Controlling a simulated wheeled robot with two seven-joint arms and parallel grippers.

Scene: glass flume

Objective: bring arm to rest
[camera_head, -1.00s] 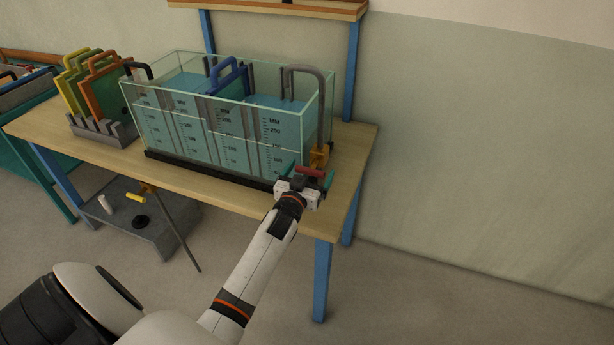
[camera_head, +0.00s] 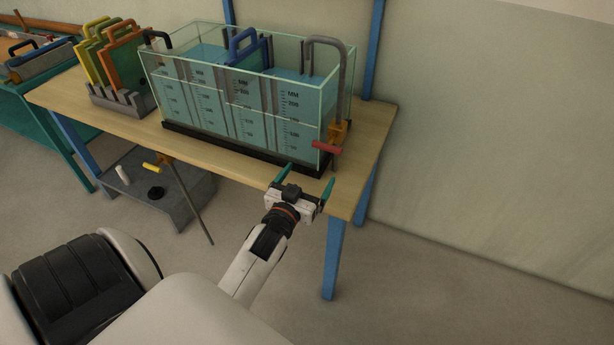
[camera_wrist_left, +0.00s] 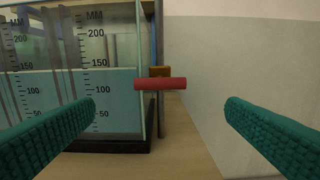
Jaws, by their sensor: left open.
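My left gripper (camera_head: 304,184) is open and empty, with its two green fingers spread apart, just off the front edge of the wooden table near its right end. In the left wrist view its fingers (camera_wrist_left: 160,130) frame a red handle (camera_wrist_left: 160,84) that lies farther ahead, not touching either finger. The red handle also shows in the head view (camera_head: 326,147), on a yellow valve at the right end of the glass flume (camera_head: 245,125). The flume holds bluish water and several upright dividers, with millimetre scales on its front. My right gripper is not in view.
The wooden table (camera_head: 375,150) carries the flume and a grey rack (camera_head: 122,104) with coloured gates at left. A blue-handled gate (camera_head: 243,45) stands in the flume. A grey low stand (camera_head: 185,200) is below. Floor at right is clear.

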